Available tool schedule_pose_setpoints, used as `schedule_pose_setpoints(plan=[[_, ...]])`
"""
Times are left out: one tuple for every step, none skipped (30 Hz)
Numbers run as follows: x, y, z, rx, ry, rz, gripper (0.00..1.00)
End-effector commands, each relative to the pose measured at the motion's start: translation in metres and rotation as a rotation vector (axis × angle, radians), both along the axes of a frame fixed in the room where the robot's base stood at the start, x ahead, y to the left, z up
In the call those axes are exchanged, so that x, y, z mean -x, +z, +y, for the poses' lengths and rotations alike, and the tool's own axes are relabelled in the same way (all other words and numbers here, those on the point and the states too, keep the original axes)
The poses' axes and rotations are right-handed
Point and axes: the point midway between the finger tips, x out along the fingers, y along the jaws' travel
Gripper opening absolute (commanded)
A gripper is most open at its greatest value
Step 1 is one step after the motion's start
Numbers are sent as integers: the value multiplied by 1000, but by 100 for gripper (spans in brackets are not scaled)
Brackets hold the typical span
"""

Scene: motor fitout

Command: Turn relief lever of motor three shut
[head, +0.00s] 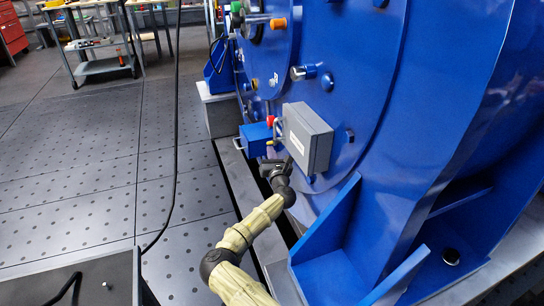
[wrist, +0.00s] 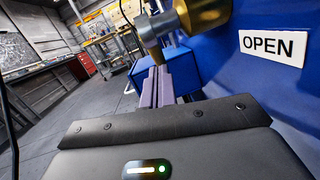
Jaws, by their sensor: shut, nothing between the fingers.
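The large blue motor housing (head: 350,60) fills the right of the head view; no motor number is readable. In the wrist view a brass fitting (wrist: 203,14) sticks out of the blue wall, with a brass lever-like bar (wrist: 150,32) at its left end. A white "OPEN" plate (wrist: 273,46) is to its right. My gripper (wrist: 156,74) is shut and empty, its fingertips just below the brass bar; I cannot tell whether they touch. In the head view my gripper (head: 274,163) is low beside the housing, partly hidden by the grey box and my wrist.
A grey box (head: 308,138) stands out from the housing just above my wrist. A small blue box (head: 256,138) with red and yellow parts is behind it. A black cable (head: 176,120) hangs at the left. A cart (head: 103,65) stands far back; the floor (head: 100,190) is open.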

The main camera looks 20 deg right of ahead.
Motion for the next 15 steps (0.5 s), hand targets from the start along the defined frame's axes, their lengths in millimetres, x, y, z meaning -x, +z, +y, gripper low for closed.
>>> schedule_pose_setpoints(plan=[[-1,-5,0,-2,0,-13,0],[-1,-4,0,-3,-1,-20,0],[-1,-2,-2,-3,-3,-26,0],[-1,-1,-3,-2,-4,-29,0],[-1,-1,-3,-2,-4,-31,0],[-1,-1,-5,-2,-6,-35,0],[-1,-1,-6,-2,-8,-37,0],[-1,-1,-6,-2,-8,-40,0],[-2,-1,-7,-3,-9,-45,0],[-2,-1,-7,-4,-9,-50,0],[-2,-2,-8,-4,-9,-56,0],[-2,-2,-8,-5,-9,-64,0],[-3,-2,-7,-5,-9,-70,0],[-3,-3,-7,-6,-9,-77,0],[-4,-3,-6,-7,-8,-89,0]])
